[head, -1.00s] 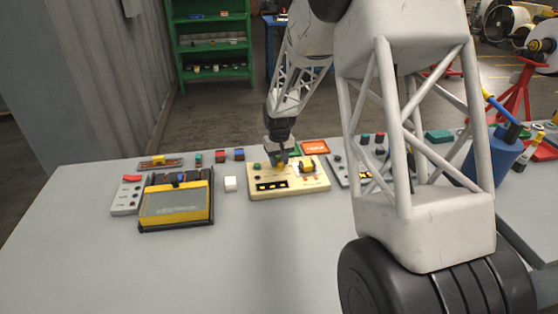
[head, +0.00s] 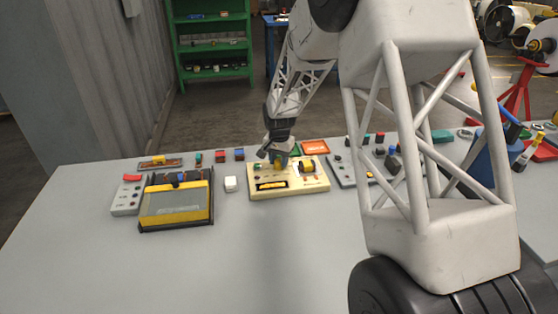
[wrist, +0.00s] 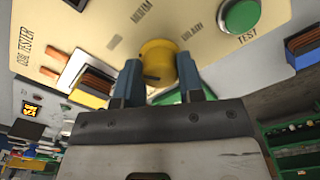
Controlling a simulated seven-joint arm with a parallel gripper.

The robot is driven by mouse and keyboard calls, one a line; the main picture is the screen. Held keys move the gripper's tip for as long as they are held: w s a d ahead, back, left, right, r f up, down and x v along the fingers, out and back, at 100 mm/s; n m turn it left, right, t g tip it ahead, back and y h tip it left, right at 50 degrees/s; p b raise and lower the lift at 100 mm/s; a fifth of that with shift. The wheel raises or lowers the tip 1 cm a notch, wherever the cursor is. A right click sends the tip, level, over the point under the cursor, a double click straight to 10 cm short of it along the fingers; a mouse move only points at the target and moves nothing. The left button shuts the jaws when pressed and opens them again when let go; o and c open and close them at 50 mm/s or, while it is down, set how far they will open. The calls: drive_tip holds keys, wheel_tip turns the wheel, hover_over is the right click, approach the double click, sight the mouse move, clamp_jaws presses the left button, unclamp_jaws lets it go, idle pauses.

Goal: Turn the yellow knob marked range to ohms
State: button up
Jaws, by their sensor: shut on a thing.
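A cream tester panel (head: 300,188) stands on the grey table and carries a yellow knob (wrist: 158,62). In the wrist view the knob sits between my gripper's two blue-grey fingers, which are shut on it. My gripper (head: 279,162) reaches down onto the back of the panel in the head view. In the wrist view, printed labels surround the knob, partly too blurred to read, and a dark mark shows on its near side. A green button (wrist: 240,17) marked TEST is to the right. The word range is not legible.
A grey panel (head: 345,172) with small controls is to the right, partly behind my arm. The table's front is clear.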

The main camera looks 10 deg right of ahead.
sight(279, 160)
idle(0.4)
drive_tip(key=o, duration=0.9)
drive_tip(key=shift+r, duration=0.1)
drive_tip(key=shift+r, duration=3.85)
